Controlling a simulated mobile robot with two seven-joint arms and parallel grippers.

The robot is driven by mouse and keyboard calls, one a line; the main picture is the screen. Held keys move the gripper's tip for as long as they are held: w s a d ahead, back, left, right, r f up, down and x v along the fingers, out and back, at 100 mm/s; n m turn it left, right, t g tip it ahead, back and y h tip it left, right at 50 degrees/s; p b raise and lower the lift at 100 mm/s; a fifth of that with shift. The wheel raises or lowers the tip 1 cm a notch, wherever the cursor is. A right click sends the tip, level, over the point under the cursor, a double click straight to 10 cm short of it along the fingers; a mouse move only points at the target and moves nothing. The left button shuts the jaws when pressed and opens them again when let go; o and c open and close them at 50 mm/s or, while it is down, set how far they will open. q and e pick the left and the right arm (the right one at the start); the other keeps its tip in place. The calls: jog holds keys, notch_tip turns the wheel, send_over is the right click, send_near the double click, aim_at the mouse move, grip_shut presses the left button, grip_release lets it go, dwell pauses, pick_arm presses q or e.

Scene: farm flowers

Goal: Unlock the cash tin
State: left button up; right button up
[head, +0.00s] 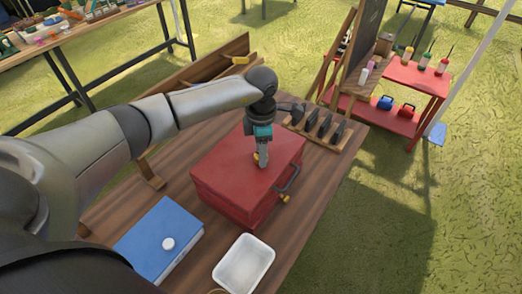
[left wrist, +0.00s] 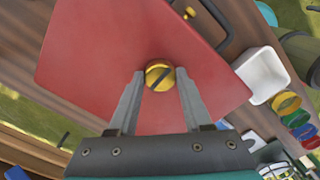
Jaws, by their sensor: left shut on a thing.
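The red cash tin (head: 222,172) stands closed on the wooden table, with a dark handle (head: 290,179) and a small brass piece (head: 285,198) on its right side. A round brass knob with a dark slot (left wrist: 160,74) sits on its lid. It is partly hidden behind my gripper in the head view. My left gripper (head: 261,162) points down at the lid. In the left wrist view its fingertips (left wrist: 161,82) are on both sides of the knob, shut on it. The red lid (left wrist: 100,50) fills much of that view. My right gripper is not in view.
A blue box with a white knob (head: 155,235) and a white tray (head: 244,263) stand in front of the tin. A wooden rack with dark pieces (head: 318,128) stands behind it. The wooden table (head: 312,190) is bare to the tin's right.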

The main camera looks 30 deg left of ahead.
pick_arm(q)
grip_shut()
jog(key=m+b, duration=0.2)
jog(key=m, duration=0.1)
jog(key=shift+f, duration=0.1)
jog(key=m+b, duration=0.4)
jog(key=m, duration=0.1)
jog(key=m+b, duration=0.3)
jog(key=m, duration=0.2)
jog(key=shift+m, duration=0.4)
jog(key=shift+m+b, duration=1.15)
jog(key=shift+m, duration=0.95)
